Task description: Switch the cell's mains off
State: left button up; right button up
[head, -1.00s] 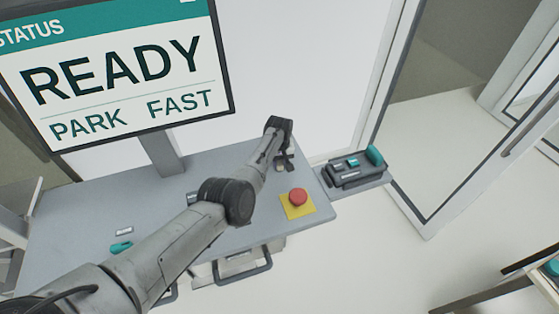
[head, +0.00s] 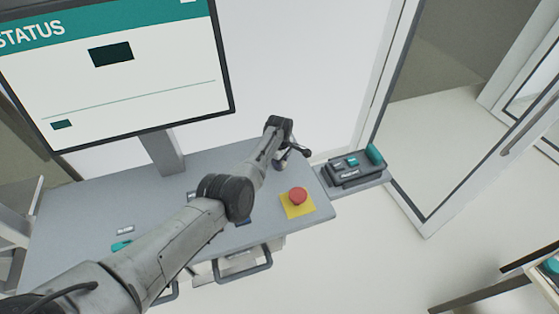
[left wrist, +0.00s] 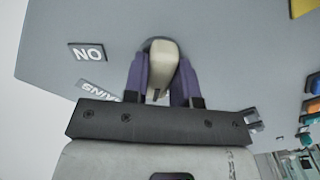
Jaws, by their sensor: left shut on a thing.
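My left gripper (head: 290,156) is at the back right of the grey console (head: 90,190). In the left wrist view its two purple fingers (left wrist: 163,70) are shut on a cream switch handle (left wrist: 161,60), one on each side. An "ON" label (left wrist: 87,53) and a partly hidden "MAINS" label (left wrist: 98,90) are on the panel beside the handle, both upside down in this view. The status screen (head: 120,90) shows only two small dark blocks, with no words in its white area. My right gripper is not in view.
A red button on a yellow plate (head: 297,198) sits at the console's right front. A dark control box with a teal part (head: 356,165) stands on a shelf to the right. Console handles (head: 245,270) stick out in front. A glass door frame (head: 400,200) stands at the right.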

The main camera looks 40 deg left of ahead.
pick_arm(q)
jog(key=shift+n, duration=0.6)
jog(key=o, duration=0.9)
jog(key=shift+r, duration=0.35)
notch_tip(320, 180, up, 6)
jog(key=shift+f+p, duration=0.15)
jog(key=shift+p, duration=0.95)
notch_tip(320, 180, up, 7)
jog(key=shift+r, duration=0.2)
